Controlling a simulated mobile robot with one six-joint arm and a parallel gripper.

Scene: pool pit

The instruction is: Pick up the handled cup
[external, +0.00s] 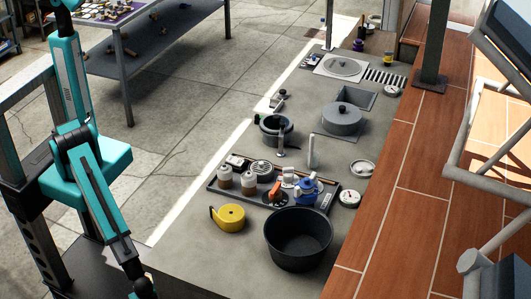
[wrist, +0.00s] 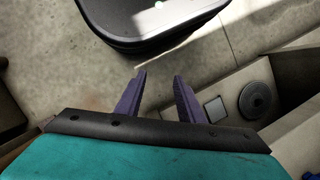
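I cannot single out the handled cup with certainty. In the external view, a dark round vessel (external: 276,129) with a ring-like rim stands mid-counter. A small yellow and dark cup-like item (external: 387,59) stands far back. A blue, spouted pot-like item (external: 307,188) sits on the dark tray (external: 222,189). My gripper (wrist: 159,76) shows in the wrist view with its two purple fingers apart and nothing between them. In the external view my arm runs out of the bottom edge, so the gripper is hidden there.
A large black pot (external: 298,240) stands at the counter's near end, beside a yellow round item (external: 230,217). A grey lidded pot (external: 342,119) stands farther back. The wrist view shows a dark rounded object (wrist: 165,22) above the fingers and a grey disc (wrist: 257,100) at right.

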